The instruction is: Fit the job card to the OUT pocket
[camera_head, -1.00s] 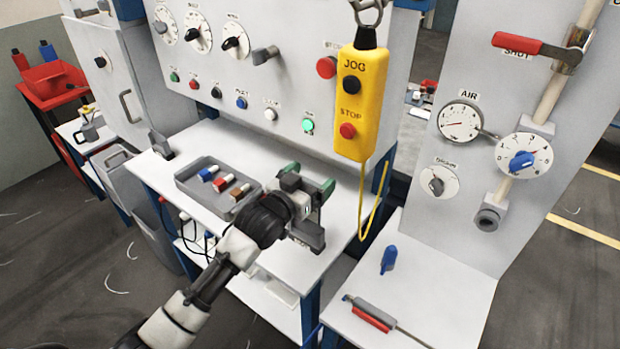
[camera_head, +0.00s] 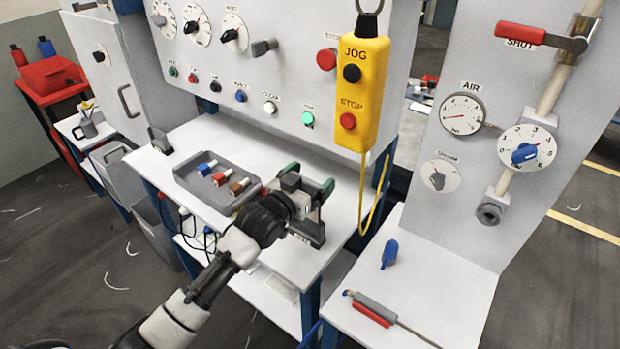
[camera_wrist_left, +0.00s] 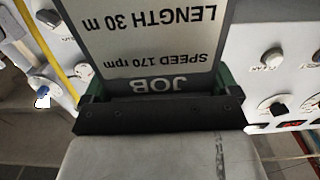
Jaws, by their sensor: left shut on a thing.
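My left gripper (camera_head: 308,180) is over the right part of the white bench shelf, to the right of the grey tray. In the left wrist view the job card (camera_wrist_left: 150,45) lies between its green-padded fingers, and they are shut on it. The card is grey with a pale panel; its text reads upside down: JOB, SPEED 170 rpm, LENGTH 30 m. In the head view the card is mostly hidden by the gripper. I cannot make out an OUT pocket in either view. My right gripper is in neither view.
The grey tray (camera_head: 190,184) holds blue, red and brown-capped pieces. A yellow JOG/STOP pendant (camera_head: 362,100) hangs above and right of my gripper, its yellow cord dropping beside the shelf. A blue object (camera_head: 390,253) and a red-and-grey tool (camera_head: 372,312) lie on the right-hand shelf.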

